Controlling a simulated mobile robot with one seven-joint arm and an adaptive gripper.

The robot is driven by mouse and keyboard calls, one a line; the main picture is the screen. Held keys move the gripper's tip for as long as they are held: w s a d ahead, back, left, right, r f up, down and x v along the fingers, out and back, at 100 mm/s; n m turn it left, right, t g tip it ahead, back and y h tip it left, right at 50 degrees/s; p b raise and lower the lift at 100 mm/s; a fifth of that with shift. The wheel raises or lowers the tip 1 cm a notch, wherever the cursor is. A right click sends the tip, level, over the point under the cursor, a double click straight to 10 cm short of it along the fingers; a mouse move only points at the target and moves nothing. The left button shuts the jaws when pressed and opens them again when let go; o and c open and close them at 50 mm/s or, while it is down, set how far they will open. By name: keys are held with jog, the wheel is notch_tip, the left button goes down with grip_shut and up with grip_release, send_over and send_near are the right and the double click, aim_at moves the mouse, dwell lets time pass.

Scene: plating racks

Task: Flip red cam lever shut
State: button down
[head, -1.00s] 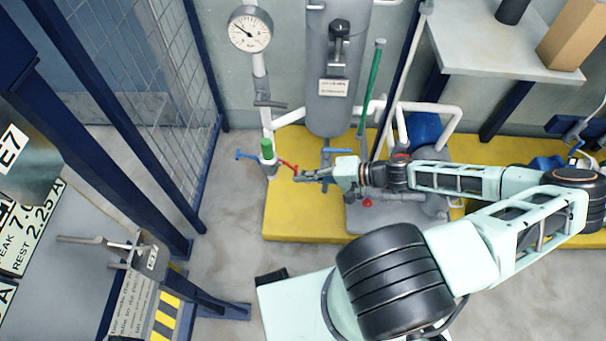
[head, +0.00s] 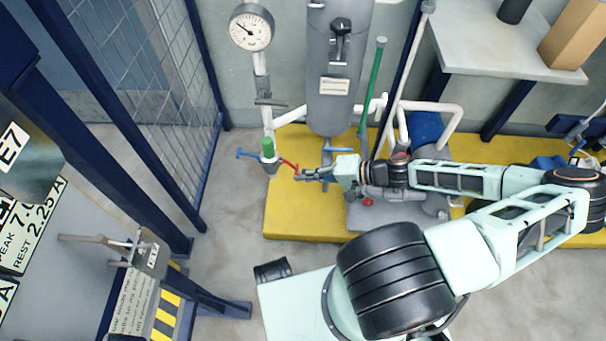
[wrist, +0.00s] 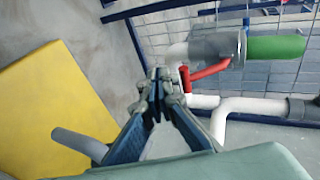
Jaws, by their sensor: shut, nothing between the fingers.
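The red cam lever (head: 289,165) sticks out to the right from the grey coupling (head: 270,164) under a green cap (head: 267,147) on the white pipe. A blue lever (head: 247,154) sticks out on its left side. My gripper (head: 299,175) is shut and empty, its tips close to the red lever's outer end. In the wrist view the red lever (wrist: 208,72) angles down from the grey coupling (wrist: 217,46) beside my fingertips (wrist: 160,76). I cannot tell whether the tips touch it. The blue lever is mostly hidden there.
A grey tank (head: 338,90) stands behind on a yellow plinth (head: 290,215). A pressure gauge (head: 250,28) tops the white pipe. A mesh fence (head: 155,95) runs along the left. A green-handled rod (head: 372,85) stands to the tank's right. Floor left of the plinth is clear.

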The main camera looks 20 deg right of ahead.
jog(key=shift+r+p, duration=0.65)
jog(key=shift+r, duration=0.2)
jog(key=shift+a, duration=0.1)
